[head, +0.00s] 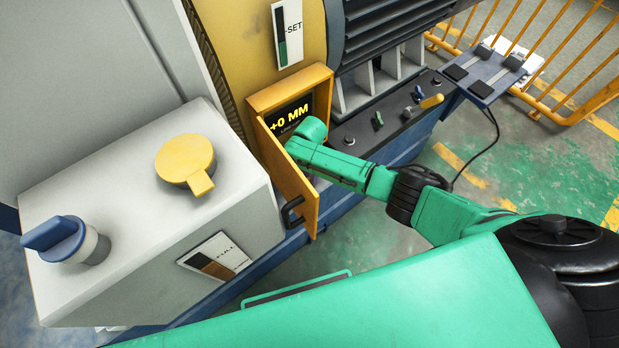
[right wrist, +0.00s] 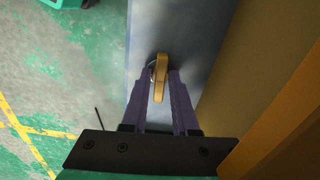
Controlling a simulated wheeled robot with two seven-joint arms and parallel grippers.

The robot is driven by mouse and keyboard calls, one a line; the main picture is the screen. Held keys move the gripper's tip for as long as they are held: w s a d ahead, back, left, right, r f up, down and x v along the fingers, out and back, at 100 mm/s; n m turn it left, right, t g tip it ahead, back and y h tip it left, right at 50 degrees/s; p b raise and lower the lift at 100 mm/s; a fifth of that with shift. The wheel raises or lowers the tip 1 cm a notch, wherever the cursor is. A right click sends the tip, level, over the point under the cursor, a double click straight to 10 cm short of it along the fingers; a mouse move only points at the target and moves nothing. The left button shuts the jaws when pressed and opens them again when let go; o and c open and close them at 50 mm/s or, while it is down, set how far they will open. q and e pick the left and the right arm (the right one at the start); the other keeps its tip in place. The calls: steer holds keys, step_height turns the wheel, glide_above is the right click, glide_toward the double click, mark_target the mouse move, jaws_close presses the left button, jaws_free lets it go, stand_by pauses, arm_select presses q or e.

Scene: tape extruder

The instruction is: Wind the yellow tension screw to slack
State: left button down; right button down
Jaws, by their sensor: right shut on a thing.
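In the right wrist view, a small yellow screw handle (right wrist: 160,72) stands out from a grey-blue panel on a round pale base. My right gripper (right wrist: 161,88) is shut on it, with one dark finger on each side. In the head view my green right arm reaches to an open orange box; its fingers and the held handle are hidden there behind the arm and the box door. The box holds a dark display (head: 290,114) reading "+0 MM". My left gripper is not in view.
The orange door (head: 284,175) with a black handle stands open close to my right arm. A grey housing (head: 120,215) at left carries a yellow knob (head: 186,160) and a blue knob (head: 65,240).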

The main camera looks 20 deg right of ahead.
steer(key=n, duration=0.3)
steer(key=shift+n, duration=0.7)
steer(key=n, duration=0.3)
steer(key=shift+p, duration=0.4)
steer(key=shift+n, duration=0.9)
